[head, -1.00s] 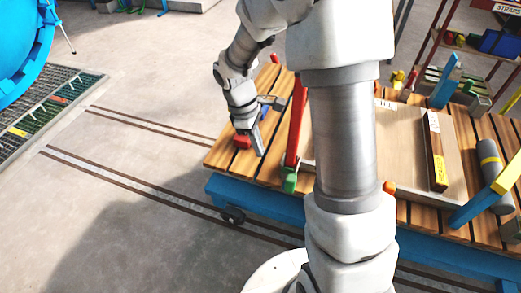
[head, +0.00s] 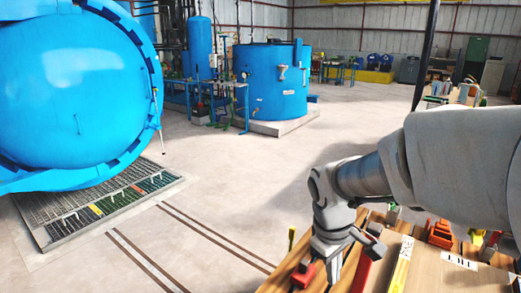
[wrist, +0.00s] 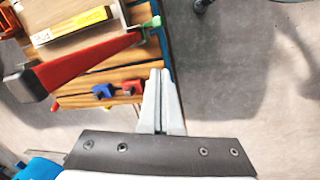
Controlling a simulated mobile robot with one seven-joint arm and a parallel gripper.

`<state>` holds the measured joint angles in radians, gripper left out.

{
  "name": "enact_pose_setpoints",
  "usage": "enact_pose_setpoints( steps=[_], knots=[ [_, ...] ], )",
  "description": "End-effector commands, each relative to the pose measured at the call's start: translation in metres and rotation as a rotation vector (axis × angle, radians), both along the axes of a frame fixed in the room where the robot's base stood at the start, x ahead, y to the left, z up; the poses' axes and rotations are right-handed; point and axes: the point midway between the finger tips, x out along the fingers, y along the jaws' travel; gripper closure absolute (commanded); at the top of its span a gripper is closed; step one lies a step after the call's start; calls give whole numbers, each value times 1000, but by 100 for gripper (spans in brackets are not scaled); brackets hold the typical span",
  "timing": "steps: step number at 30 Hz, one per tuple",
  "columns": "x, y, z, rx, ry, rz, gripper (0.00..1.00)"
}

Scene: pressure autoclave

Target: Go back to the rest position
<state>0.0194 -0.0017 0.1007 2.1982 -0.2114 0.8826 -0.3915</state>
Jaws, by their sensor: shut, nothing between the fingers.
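My gripper (head: 332,272) is at the lower right of the head view, beside a red post and near a small red block (head: 303,275) at the cart's edge. In the wrist view my gripper (wrist: 160,72) has its two pale fingers together, with nothing between them. The fingers point toward the edge of the slatted wooden cart (wrist: 95,78), partly over the grey floor. How high they are above the deck I cannot tell.
The red post (head: 361,272) also crosses the left of the wrist view (wrist: 85,66). A blue block (wrist: 103,91) lies on the deck. The big blue autoclave (head: 75,90) and floor grating (head: 60,222) are left. Open floor lies between.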

Motion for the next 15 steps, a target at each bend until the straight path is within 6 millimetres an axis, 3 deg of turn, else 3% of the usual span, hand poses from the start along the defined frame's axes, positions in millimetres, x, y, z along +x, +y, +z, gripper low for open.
enact_pose_setpoints(
  steps=[1, 6, 15],
  knots=[
    [-8, 0, 19, 12, -40, -40, 100],
    [-37, 0, 61, 65, -152, -179, 100],
    [-88, 3, 114, 202, -336, -405, 100]
  ],
)
